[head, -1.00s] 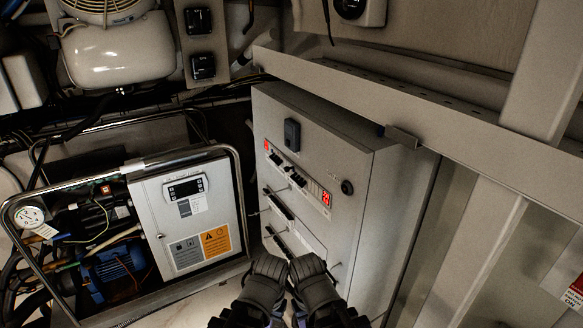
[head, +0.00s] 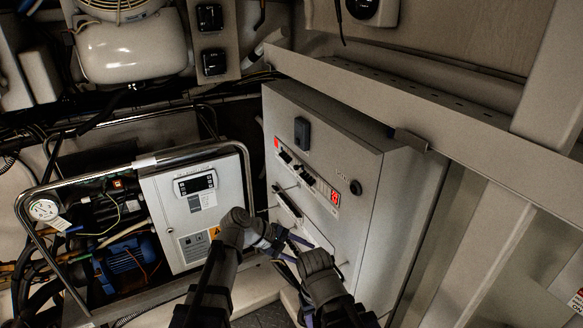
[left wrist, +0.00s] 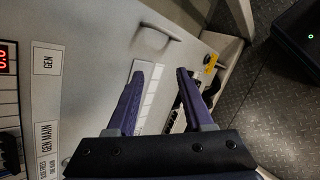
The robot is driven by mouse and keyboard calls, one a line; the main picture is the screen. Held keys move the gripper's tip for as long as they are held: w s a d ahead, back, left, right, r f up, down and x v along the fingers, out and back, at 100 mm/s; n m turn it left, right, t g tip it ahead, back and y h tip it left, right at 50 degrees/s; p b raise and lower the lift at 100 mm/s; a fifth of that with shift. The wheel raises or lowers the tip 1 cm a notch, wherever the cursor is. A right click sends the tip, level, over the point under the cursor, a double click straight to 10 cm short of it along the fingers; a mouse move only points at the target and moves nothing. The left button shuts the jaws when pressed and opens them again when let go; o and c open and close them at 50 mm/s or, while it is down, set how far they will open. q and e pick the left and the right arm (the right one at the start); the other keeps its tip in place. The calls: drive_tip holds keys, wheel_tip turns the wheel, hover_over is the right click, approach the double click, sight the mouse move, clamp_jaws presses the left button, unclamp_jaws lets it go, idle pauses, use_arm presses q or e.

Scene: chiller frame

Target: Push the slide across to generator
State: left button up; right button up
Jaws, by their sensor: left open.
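The grey control cabinet (head: 372,165) stands in the middle of the head view. Its front has dark switches (head: 305,178), a red display (head: 335,197) and a long black bar (head: 287,206); I cannot tell which part is the slide. My left gripper (head: 303,249) is open, its purple fingers in front of the lower panel. In the left wrist view, its fingertips (left wrist: 162,73) are apart over a white strip (left wrist: 150,95), near a metal handle (left wrist: 157,35). The "GEN" label (left wrist: 46,61) is left of the fingers.
A silver controller box (head: 190,222) in a tubular frame (head: 247,165) stands left of the cabinet. A beige beam (head: 400,95) crosses above the cabinet, and upright posts stand to the right. Dark chequered floor (left wrist: 265,110) shows in the left wrist view.

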use_arm(q)
drive_tip(key=w+a+r+n+t+h, duration=0.3)
drive_tip(key=w+r+n, duration=0.3)
drive_tip(key=w+r, duration=0.25)
drive_tip(key=n+t+h, duration=0.3)
drive_tip(key=n+t, duration=0.2)
drive_tip(key=n, duration=0.2)
approach(295, 168)
drive_tip(key=shift+p+x, duration=0.35)
drive_tip(key=shift+x, duration=4)
drive_tip(key=shift+w, duration=0.1)
clamp_jaws()
drive_tip(key=shift+a, duration=0.1)
